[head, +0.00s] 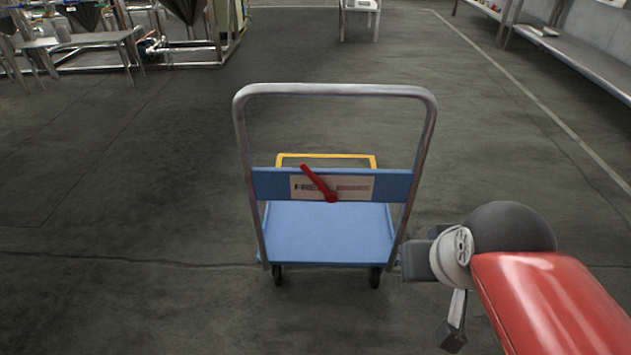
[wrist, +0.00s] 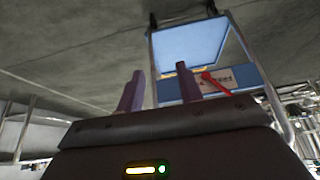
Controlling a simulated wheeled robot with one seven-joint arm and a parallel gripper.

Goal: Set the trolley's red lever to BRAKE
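The trolley (head: 325,235) has a blue deck, a grey tube handle and a blue crossbar. On the crossbar is a pale label plate (head: 358,188) with blurred words at its left and right ends. The red lever (head: 316,182) pivots at the plate's lower middle and slants up to the left, over the left word. The lever (wrist: 215,83) also shows in the wrist view, just right of my right finger. My gripper (wrist: 160,69) is open, its two fingers apart with nothing between them. In the head view my arm is right of the trolley, and its fingers are not clear.
A yellow rail (head: 326,156) stands at the deck's far end. Steel tables and tank frames (head: 190,45) are at the back left. A long bench (head: 580,55) runs along the right. The floor around the trolley is clear.

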